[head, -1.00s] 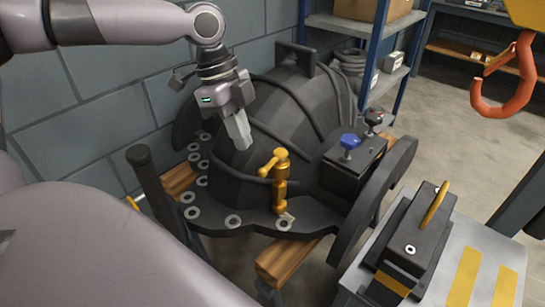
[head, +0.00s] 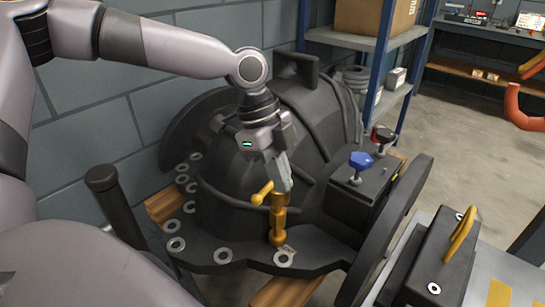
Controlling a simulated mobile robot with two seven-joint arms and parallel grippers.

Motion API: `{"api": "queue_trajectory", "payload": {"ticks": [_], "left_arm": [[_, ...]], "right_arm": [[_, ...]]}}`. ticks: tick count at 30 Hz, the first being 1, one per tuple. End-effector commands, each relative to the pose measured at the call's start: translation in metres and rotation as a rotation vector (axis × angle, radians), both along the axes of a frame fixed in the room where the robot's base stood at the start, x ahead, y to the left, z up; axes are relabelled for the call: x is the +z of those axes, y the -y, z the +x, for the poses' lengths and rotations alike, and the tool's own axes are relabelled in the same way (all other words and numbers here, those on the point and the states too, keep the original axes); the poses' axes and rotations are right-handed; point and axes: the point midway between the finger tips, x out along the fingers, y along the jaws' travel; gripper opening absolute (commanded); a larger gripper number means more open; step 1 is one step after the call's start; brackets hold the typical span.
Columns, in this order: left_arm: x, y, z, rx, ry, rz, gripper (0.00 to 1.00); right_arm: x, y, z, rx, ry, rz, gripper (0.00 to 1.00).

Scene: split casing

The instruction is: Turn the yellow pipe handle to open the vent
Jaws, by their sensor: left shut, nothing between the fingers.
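The yellow pipe (head: 278,222) stands upright on the flange of the black casing (head: 225,180). Its small handle (head: 262,193) sticks out to the left near the top. My left gripper (head: 283,182) points down at the top of the pipe, with its fingers shut and nothing between them. The fingertips overlap the pipe's top in the head view, right beside the handle; I cannot tell whether they touch it. My right gripper is not in view.
A black box with a blue knob (head: 361,160) and a dark red-and-black knob (head: 382,134) sits right of the pipe. A grey cart with a yellow-handled black block (head: 435,262) stands at the lower right. A blue-framed shelf (head: 385,50) stands behind.

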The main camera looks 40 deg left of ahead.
Motion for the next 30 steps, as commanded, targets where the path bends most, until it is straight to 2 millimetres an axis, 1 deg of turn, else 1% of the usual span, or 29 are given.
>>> {"api": "queue_trajectory", "payload": {"ticks": [1, 3, 5, 6, 7, 12, 17, 26, 30], "left_arm": [[-0.013, 0.004, -0.001, -0.002, -0.007, 0.003, 0.0], [-0.027, 0.009, -0.001, -0.003, -0.005, 0.003, 0.0], [-0.034, 0.01, 0.0, 0.0, -0.002, 0.001, 0.0], [-0.031, 0.0, 0.0, 0.006, 0.001, -0.002, 0.0], [-0.032, -0.005, 0.0, 0.006, 0.001, -0.002, 0.0], [-0.036, -0.023, -0.001, 0.003, 0.001, -0.001, 0.0], [-0.037, -0.029, -0.002, 0.0, 0.001, 0.0, 0.0], [-0.037, -0.029, -0.002, 0.0, 0.001, 0.0, 0.0], [-0.035, -0.038, -0.006, 0.004, 0.002, -0.001, 0.0]], "right_arm": [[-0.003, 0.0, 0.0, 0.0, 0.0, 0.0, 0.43], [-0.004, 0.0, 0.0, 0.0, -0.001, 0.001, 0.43], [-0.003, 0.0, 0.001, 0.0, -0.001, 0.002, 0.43], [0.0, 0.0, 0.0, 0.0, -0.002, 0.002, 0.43], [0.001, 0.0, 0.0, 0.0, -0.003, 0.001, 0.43], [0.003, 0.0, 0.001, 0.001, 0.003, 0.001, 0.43], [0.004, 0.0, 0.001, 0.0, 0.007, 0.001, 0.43], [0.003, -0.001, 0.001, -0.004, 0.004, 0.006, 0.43], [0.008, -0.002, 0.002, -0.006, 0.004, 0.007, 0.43]]}}
